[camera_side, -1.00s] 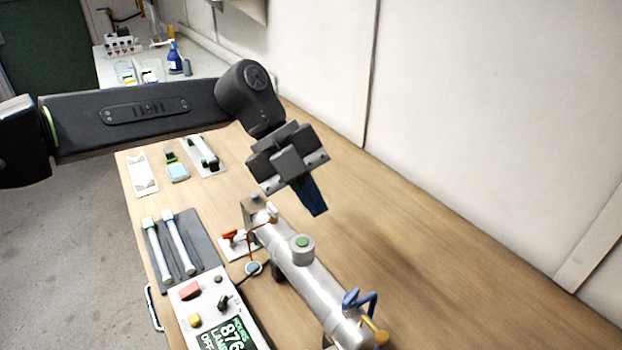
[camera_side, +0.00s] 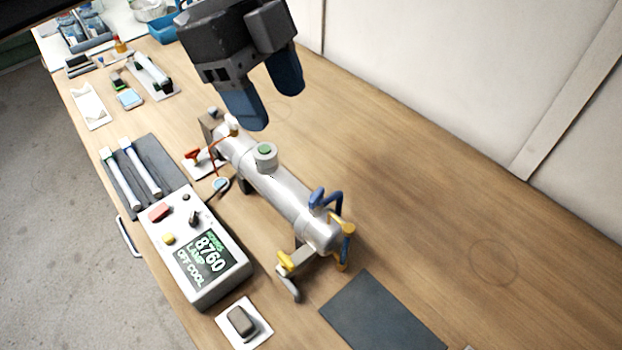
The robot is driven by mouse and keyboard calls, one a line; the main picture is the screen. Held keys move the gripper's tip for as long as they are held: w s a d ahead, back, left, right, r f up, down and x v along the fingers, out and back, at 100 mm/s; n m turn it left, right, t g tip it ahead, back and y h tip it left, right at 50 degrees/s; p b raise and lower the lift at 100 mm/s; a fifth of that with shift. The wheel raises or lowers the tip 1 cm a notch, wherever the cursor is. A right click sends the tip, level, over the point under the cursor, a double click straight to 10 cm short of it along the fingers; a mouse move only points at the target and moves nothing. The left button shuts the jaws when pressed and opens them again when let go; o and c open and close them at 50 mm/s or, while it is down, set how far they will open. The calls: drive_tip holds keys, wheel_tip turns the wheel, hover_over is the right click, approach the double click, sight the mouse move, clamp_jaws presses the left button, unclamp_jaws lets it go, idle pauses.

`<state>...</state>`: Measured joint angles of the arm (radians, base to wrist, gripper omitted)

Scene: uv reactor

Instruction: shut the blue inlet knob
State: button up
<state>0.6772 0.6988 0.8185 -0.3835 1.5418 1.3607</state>
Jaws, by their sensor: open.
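Yellow fittings (camera_side: 290,262) are at the tube's near end, and a red-handled valve (camera_side: 194,155) is at its far left. The table (camera_side: 450,230) to the right is bare.

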sight(316, 193)
drive_tip(key=x, duration=1.3)
drive_tip(key=shift+d+f, duration=0.1)
drive_tip(key=shift+f, duration=0.15)
drive_tip(key=c, duration=0.9)
drive_tip(key=shift+d+m+g+y, duration=0.1)
drive_tip(key=shift+m+g+y, duration=0.45)
drive_tip(key=shift+m, duration=1.35)
drive_tip(key=shift+c, duration=0.2)
drive_tip(key=o, duration=0.9)
drive_tip(key=shift+o, duration=0.2)
drive_tip(key=v, duration=0.7)
drive_tip(key=shift+w+r, duration=0.2)
